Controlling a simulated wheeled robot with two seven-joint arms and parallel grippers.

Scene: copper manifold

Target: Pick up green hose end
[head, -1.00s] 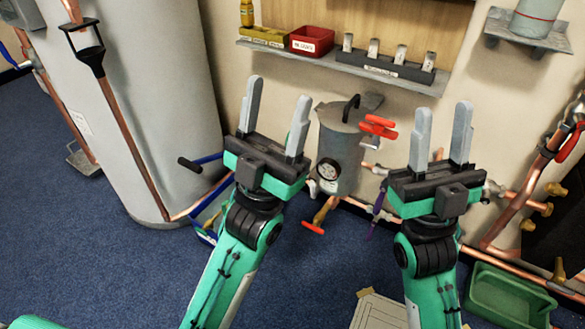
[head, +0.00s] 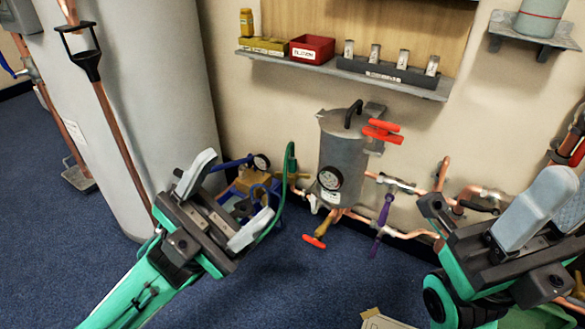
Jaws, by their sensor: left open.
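A green hose (head: 279,209) arcs beside the grey canister. Its top bend stands near a brass fitting (head: 295,178), and its lower run passes behind my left gripper (head: 230,194). I cannot tell exactly where the hose end sits. My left gripper is open and empty, tilted, with its right finger just left of the hose in the picture. I cannot tell whether they touch. My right gripper (head: 560,205) is at the right edge, partly cut off, its two fingers apart and nothing seen between them.
The grey canister (head: 342,155) with a gauge and red handle stands by the wall. Copper pipes with a purple-handled valve (head: 383,212) run to its right. A blue-handled pump with a gauge (head: 260,163) is behind my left gripper. A large white cylinder (head: 150,90) stands left.

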